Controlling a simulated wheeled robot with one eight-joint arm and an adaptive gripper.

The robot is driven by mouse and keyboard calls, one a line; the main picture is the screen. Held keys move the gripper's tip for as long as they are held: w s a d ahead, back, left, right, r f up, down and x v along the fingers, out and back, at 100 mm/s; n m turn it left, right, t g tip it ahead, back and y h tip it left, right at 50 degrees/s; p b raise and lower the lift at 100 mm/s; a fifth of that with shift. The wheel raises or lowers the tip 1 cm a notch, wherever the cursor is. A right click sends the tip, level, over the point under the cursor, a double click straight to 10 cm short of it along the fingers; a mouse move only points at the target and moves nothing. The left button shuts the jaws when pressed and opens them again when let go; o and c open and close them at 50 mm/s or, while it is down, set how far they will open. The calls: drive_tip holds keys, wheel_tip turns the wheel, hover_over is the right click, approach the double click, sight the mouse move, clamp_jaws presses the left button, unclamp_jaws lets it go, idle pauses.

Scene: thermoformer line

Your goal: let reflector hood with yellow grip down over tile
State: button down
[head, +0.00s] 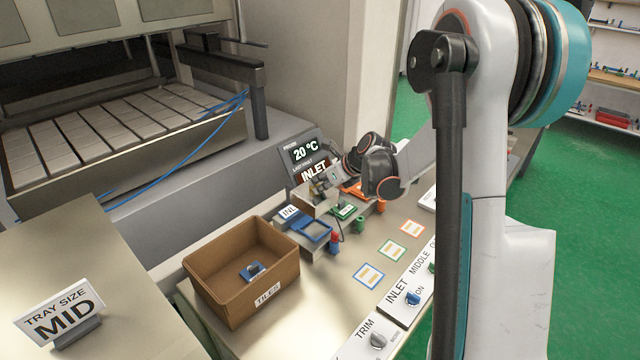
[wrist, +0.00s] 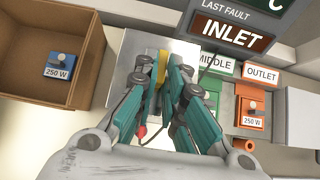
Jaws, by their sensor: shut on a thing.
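My gripper (wrist: 168,72) is shut on the yellow grip (wrist: 162,66) of the reflector hood (wrist: 135,66), a pale metal piece that shows mostly left of the fingers. In the head view the hood (head: 314,203) is under my gripper (head: 324,184), behind the blue INLET holder (head: 311,229). I cannot tell how high it is above the bench. An orange tile marked 250 W (wrist: 252,116) sits in the OUTLET holder, right of my gripper. A blue 250 W tile (wrist: 60,66) lies in the brown box. What is under the hood is hidden.
The TILES box (head: 232,303) stands left of the holders. The green MIDDLE holder (head: 346,211) is close right of the hood. A display (head: 307,158) reading INLET stands behind. Switch panels (head: 408,294) line the front; bench with coloured cards lies between.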

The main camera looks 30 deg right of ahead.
sight(325, 196)
drive_tip(key=shift+f, duration=0.1)
drive_tip(key=shift+f+b, duration=2.55)
drive_tip(key=shift+f, duration=0.3)
drive_tip(key=shift+b, duration=0.55)
drive_tip(key=shift+f+b, duration=2.25)
drive_tip(key=shift+f, duration=0.55)
drive_tip(key=c, duration=1.6)
unclamp_jaws()
drive_tip(key=shift+r, duration=0.1)
drive_tip(key=v, duration=1.2)
